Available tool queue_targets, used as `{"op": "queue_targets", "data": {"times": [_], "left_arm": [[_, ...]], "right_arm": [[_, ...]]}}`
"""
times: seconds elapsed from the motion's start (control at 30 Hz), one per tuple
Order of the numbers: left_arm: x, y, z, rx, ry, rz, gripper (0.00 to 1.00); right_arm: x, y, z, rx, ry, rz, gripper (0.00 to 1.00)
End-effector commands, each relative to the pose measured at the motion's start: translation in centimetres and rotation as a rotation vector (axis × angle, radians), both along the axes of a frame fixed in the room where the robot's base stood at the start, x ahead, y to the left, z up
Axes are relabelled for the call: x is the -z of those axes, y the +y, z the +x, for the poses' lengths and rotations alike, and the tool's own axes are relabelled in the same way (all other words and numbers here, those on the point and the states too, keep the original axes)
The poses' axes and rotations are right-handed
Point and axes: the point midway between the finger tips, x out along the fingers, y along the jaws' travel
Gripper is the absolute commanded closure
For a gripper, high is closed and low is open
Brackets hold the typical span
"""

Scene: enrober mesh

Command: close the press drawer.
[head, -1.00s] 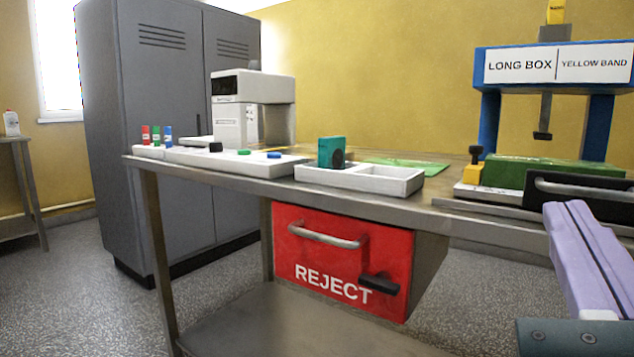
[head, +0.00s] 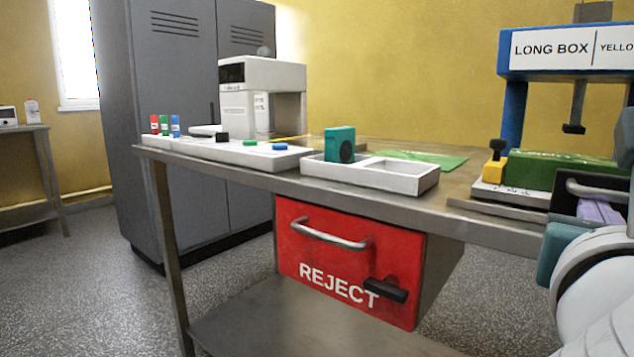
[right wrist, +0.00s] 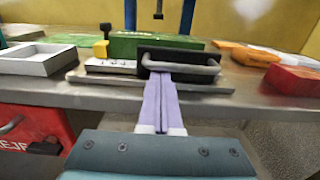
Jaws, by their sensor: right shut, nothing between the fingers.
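The press drawer has a black front (head: 566,204) with a metal bar handle (head: 598,191). It stands at the table's front edge on the right, with a green block (head: 543,170) behind its front. In the right wrist view the black front (right wrist: 150,56) and handle (right wrist: 185,64) are straight ahead. My right gripper (right wrist: 162,76) is shut and empty, its lilac fingers pointing at the front, with the tips at or just below the handle. I cannot tell whether they touch. In the head view my right gripper (head: 601,212) is partly hidden by my wrist. My left gripper is not in view.
The blue press (head: 512,110) stands behind the drawer. A white two-part tray (head: 400,178) and a teal block (head: 339,145) are left of it. A red REJECT drawer (head: 345,262) hangs below the table. Orange and red packs (right wrist: 292,80) lie to the right.

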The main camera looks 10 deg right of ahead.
Motion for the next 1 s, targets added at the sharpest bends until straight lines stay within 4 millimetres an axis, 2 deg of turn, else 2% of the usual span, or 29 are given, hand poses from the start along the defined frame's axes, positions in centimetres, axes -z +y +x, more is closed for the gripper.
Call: {"op": "queue_targets", "data": {"times": [0.2,0.57,0.83,1.0], "left_arm": [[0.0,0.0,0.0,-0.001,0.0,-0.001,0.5],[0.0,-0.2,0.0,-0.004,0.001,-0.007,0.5],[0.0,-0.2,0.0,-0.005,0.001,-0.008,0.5],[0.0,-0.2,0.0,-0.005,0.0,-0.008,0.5]], "right_arm": [[0.0,-1.2,1.0,-0.001,0.001,-0.001,1.0],[0.0,-1.4,1.2,-0.001,0.001,-0.001,1.0],[0.0,-4.3,3.7,0.0,0.002,-0.003,1.0],[0.0,-4.7,4.1,-0.001,0.001,-0.001,1.0]]}}
